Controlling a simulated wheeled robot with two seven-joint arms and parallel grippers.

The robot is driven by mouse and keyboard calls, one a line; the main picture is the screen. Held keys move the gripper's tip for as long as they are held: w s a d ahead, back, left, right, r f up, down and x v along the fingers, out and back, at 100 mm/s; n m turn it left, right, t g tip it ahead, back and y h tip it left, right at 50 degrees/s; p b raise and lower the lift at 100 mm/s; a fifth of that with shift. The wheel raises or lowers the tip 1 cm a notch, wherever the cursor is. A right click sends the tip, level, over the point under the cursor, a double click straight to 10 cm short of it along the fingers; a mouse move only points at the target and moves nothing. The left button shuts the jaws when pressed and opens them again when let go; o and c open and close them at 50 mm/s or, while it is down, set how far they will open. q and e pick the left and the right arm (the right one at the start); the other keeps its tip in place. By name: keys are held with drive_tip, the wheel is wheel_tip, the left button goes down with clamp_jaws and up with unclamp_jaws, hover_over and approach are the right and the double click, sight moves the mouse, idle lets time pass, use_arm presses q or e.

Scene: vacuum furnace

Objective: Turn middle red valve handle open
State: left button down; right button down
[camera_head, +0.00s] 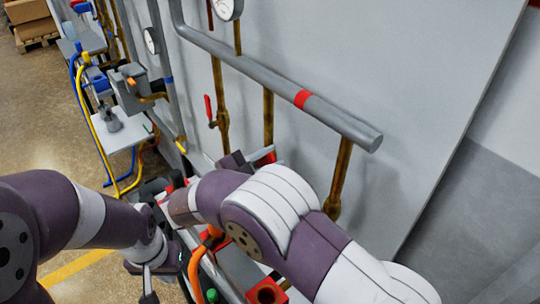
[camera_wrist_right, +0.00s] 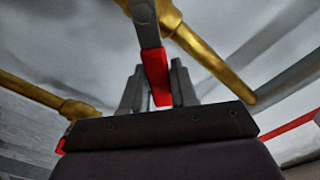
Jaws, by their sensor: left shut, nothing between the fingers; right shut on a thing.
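The middle red valve handle (camera_wrist_right: 155,75) hangs from a brass pipe valve in the right wrist view, between the two grey fingers of my right gripper (camera_wrist_right: 157,88). The right gripper is shut on this handle. In the head view a small bit of red handle (camera_head: 268,158) shows beside the right gripper (camera_head: 258,155), partly hidden by my right arm. My left gripper (camera_head: 149,284) is low in the head view, shut and empty, pointing down away from the valves.
Another red handle (camera_head: 208,108) stands upright on the brass pipe to the left. A grey pipe (camera_head: 270,75) with a red band crosses above. A panel wall (camera_head: 400,100) stands behind. Orange hose (camera_head: 197,262) and equipment lie below the arms.

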drive_tip(key=c, duration=1)
unclamp_jaws()
drive_tip(key=shift+o, duration=0.2)
drive_tip(key=shift+r, duration=0.1)
